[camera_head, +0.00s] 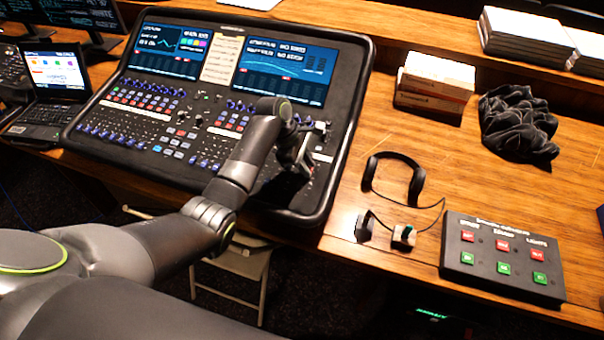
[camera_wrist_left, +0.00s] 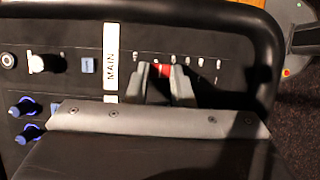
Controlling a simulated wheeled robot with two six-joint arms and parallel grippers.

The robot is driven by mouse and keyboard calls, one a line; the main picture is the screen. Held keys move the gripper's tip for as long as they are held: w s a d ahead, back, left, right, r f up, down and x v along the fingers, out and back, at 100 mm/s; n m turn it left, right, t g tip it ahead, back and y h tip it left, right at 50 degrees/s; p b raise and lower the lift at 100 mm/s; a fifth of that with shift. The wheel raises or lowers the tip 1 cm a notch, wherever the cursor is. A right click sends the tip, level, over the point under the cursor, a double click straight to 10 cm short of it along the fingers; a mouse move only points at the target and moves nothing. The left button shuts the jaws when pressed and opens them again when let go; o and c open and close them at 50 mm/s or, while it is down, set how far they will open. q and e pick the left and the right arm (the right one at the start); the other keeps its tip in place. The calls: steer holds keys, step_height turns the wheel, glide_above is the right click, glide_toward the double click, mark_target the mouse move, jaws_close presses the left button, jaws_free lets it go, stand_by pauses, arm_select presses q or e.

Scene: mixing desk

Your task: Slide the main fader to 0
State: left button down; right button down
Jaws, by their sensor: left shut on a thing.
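The main fader is a red cap (camera_wrist_left: 161,71) in the left wrist view, beside the white MAIN label (camera_wrist_left: 110,58). White scale marks run along its track. My left gripper (camera_wrist_left: 160,76) has its two grey fingertips on either side of the red cap and is shut on it. In the head view my left gripper (camera_head: 305,160) is at the right side of the mixing desk (camera_head: 338,120), over its lower right panel, and the fader cap is hidden there. My right gripper is not in view.
A laptop (camera_head: 60,75) stands left of the desk. Headphones (camera_head: 418,182), a box with red and green buttons (camera_head: 485,262), a black cloth (camera_head: 518,125) and stacked boxes (camera_head: 437,75) are on the table to the right. Another fader cap (camera_wrist_left: 45,63) is left of the label.

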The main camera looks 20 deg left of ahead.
arm_select(q)
steer(key=shift+w, duration=0.3)
steer(key=c, duration=1.2)
jaws_free()
steer(key=shift+c, duration=0.2)
steer(key=shift+r, duration=0.15)
steer(key=b+v, duration=0.1)
steer(key=v, duration=1.6)
steer(key=shift+a, duration=0.15)
